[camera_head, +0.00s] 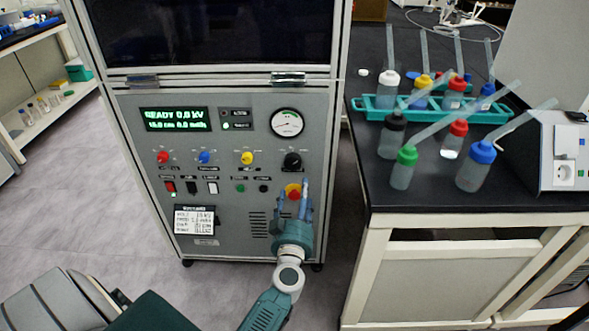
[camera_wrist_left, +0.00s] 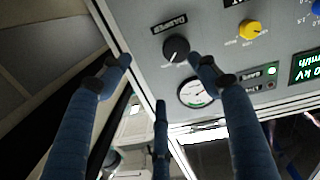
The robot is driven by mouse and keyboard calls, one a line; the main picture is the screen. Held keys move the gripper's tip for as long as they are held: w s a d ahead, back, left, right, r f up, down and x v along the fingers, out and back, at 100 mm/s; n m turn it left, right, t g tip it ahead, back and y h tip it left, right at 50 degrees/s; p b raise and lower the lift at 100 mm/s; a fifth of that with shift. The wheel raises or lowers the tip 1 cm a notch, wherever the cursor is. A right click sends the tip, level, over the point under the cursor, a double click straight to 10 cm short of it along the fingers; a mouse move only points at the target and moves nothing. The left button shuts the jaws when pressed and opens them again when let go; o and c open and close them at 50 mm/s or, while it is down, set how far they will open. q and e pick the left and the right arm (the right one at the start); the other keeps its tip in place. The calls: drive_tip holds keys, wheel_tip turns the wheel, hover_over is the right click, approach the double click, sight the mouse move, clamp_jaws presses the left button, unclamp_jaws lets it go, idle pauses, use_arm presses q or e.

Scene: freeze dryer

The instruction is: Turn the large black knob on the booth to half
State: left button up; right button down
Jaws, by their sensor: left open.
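The large black knob (camera_head: 292,160) is on the right of the grey booth's (camera_head: 230,185) control panel, under the round gauge (camera_head: 287,122). In the left wrist view the knob (camera_wrist_left: 176,50) sits beside a label reading DAMPER. My left gripper (camera_head: 293,197) is in front of the panel, just below the knob in the head view. Its blue fingers (camera_wrist_left: 160,64) are spread and empty; the knob shows between the fingertips, nearer one of them. I cannot tell whether that fingertip touches it. The knob's pointer is too small to read. My right gripper is not in view.
Red, blue and yellow knobs (camera_head: 247,158) line the panel left of the black one. A red emergency button (camera_head: 293,190) is partly behind my gripper. A black bench (camera_head: 420,190) with several bottles and a teal rack (camera_head: 385,115) stands close on the right.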

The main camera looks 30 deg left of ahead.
sight(293, 166)
use_arm(q)
drive_tip(key=shift+n+g+y, duration=0.4)
drive_tip(key=shift+n+y, duration=0.2)
drive_tip(key=shift+y, duration=0.1)
drive_tip(key=b+x, duration=0.1)
drive_tip(key=x, duration=0.2)
drive_tip(key=a+x, duration=0.1)
drive_tip(key=x, duration=0.3)
drive_tip(key=s+b+x, duration=0.1)
drive_tip(key=x, duration=0.3)
drive_tip(key=shift+a+r+b, duration=0.2)
drive_tip(key=shift+a+b, duration=0.15)
drive_tip(key=shift+w+a, duration=0.2)
drive_tip(key=shift+w, duration=0.2)
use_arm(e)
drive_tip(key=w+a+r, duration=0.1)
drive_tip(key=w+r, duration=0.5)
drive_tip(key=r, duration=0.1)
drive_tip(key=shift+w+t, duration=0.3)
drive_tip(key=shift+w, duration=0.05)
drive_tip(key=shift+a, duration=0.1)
use_arm(q)
drive_tip(key=c, duration=1.1)
